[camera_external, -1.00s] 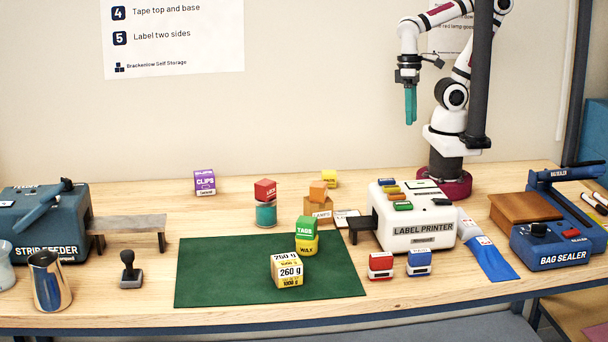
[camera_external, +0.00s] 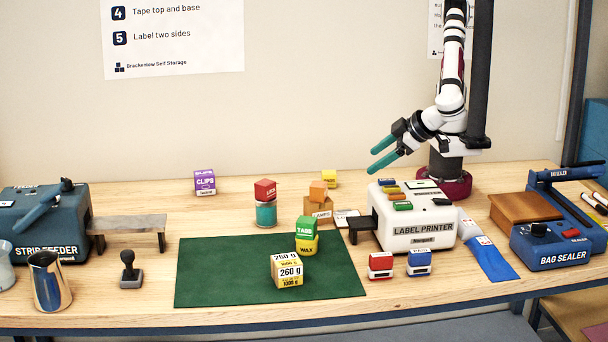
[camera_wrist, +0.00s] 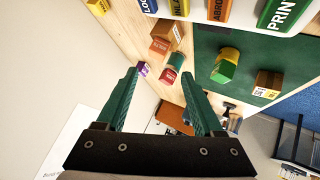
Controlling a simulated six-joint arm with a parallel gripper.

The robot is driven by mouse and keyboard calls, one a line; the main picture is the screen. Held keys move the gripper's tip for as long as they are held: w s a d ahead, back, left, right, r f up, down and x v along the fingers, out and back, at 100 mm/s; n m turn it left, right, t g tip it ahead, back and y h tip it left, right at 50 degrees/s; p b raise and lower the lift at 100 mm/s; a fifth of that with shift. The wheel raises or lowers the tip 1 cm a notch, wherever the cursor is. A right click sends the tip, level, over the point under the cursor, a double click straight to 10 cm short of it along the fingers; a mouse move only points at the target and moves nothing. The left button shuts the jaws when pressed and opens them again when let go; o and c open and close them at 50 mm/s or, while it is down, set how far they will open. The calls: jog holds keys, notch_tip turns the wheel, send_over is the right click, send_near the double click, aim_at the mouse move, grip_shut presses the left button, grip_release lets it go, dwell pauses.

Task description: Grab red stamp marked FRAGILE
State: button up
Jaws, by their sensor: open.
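A small red stamp (camera_external: 381,266) with a white band stands on the bench in front of the label printer, right of the green mat. Its lettering is too small to read. A similar blue stamp (camera_external: 419,263) stands just right of it. I cannot make out the red stamp in the wrist view. My gripper (camera_external: 371,162) is open and empty, with teal fingers pointing left, in the air above and behind the printer. It is well above and behind the red stamp. Both fingers of my gripper (camera_wrist: 160,75) show spread apart in the wrist view.
The white label printer (camera_external: 415,232) stands close behind the stamps. A blue strip (camera_external: 490,260) and the bag sealer (camera_external: 560,246) lie right.

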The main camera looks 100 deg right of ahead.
aim_at(385, 254)
jog(key=s+a+f+t, duration=0.1)
jog(key=a, duration=0.2)
jog(key=s+a+f+n+t+y, duration=0.1)
jog(key=a, duration=0.3)
jog(key=s+a+f+t+y, duration=0.1)
jog(key=s+a+f, duration=0.1)
jog(key=a, duration=0.1)
jog(key=shift+s+a+f+n+t, duration=0.1)
jog(key=shift+a+n+t, duration=0.2)
jog(key=shift+a, duration=0.1)
jog(key=s+a+f+t+y, duration=0.3)
jog(key=s+a+f+y, duration=0.15)
jog(key=s+a, duration=0.3)
jog(key=shift+n, duration=0.4)
jog(key=x, duration=1)
jog(key=a+f+x, duration=0.1)
jog(key=x, duration=0.5)
jog(key=shift+s+f, duration=0.1)
jog(key=shift+f, duration=0.05)
grip_shut()
